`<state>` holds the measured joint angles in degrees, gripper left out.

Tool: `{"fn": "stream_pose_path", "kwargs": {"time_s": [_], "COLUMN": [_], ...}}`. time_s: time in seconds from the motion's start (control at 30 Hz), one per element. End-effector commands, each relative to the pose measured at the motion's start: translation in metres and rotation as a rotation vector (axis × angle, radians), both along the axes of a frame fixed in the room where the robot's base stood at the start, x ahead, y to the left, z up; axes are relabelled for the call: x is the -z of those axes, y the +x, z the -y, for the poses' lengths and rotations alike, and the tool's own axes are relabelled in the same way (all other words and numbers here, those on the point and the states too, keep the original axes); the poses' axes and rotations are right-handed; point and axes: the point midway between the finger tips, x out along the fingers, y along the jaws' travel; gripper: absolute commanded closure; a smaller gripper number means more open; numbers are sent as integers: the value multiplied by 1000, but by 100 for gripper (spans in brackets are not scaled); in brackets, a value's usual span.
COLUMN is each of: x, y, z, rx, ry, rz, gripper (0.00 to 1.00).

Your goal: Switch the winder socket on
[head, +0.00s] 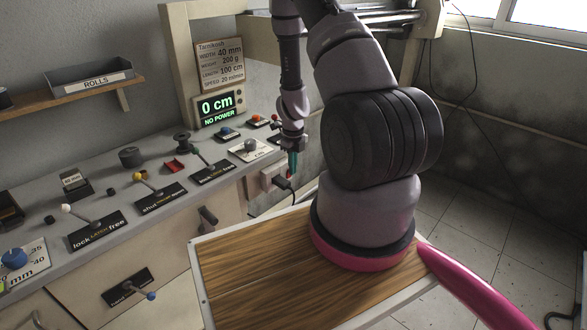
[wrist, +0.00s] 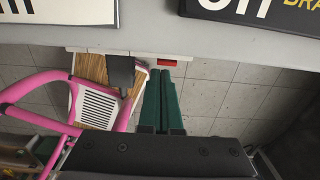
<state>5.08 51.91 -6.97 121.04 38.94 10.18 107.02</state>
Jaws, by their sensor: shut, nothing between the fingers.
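The winder socket (head: 270,176) is a pale box on the front of the bench, with a black plug (head: 282,184) and cable in it. Its red switch (head: 289,174) shows just below my gripper (head: 292,163). In the wrist view the red switch (wrist: 167,62) lies just beyond the tips of my shut green fingers (wrist: 162,74), and the dark plug (wrist: 121,72) is to their left. The fingers are empty. I cannot tell whether they touch the switch. The display (head: 218,108) reads "0 cm" and "NO POWER".
The bench top (head: 110,185) above the socket carries several labelled levers, including a yellow-knobbed one (head: 137,177), and a white plate (head: 250,150). A wooden shelf (head: 70,97) with a "ROLLS" tray is at the left. Tiled floor (head: 460,210) lies open at the right.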

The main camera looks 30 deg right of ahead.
Motion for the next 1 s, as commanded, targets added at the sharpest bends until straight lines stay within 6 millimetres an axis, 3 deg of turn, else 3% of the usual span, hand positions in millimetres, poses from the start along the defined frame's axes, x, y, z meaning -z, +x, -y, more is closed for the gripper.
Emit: {"fn": "stream_pose_path", "kwargs": {"time_s": [0.2,1.0], "x": [-5,-21], "y": [13,12], "z": [-5,-4], "rx": [-2,0], "ry": [-2,0], "rz": [1,-1], "gripper": [100,100]}}
